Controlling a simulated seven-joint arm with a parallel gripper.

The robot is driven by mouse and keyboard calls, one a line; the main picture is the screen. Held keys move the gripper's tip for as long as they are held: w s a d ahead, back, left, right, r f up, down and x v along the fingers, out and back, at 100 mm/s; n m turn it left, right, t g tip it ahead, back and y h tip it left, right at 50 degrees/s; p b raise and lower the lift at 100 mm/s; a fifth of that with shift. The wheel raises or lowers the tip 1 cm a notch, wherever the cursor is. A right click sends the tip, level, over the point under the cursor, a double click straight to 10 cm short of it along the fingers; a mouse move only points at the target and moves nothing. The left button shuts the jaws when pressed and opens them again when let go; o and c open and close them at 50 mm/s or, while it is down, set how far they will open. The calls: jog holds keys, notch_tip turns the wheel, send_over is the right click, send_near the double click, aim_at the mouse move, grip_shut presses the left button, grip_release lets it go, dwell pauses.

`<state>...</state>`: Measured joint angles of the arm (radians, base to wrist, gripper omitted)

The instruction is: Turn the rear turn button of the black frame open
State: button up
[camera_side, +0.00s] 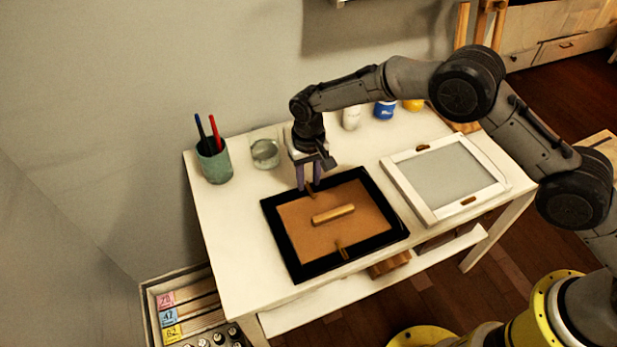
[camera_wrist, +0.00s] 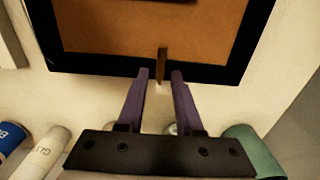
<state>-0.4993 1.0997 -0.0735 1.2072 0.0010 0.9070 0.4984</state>
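The black frame (camera_side: 281,247) lies flat on the white table with a brown backing board (camera_side: 300,232) inside it. The rear turn button (camera_side: 310,191), a small brass-brown strip, is at the frame's rear edge. In the wrist view the button (camera_wrist: 162,68) lies across the black border, its inner end reaching the board's edge. My gripper (camera_side: 309,187) points down over the rear edge. Its two purple fingers are apart in the wrist view (camera_wrist: 160,74), with the button in the gap between the tips. I cannot tell whether either finger touches it. The front turn button (camera_side: 341,250) also lies across the border.
A wooden bar handle (camera_side: 333,214) sits on the board's middle. A white frame (camera_side: 406,190) lies to the right. A glass (camera_side: 265,153) and a green pen cup (camera_side: 214,163) stand behind left; a white bottle (camera_side: 351,117) and blue jar (camera_side: 384,110) stand behind right.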

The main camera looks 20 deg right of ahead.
jog(key=shift+c, duration=0.2)
grip_shut()
dwell(1.2)
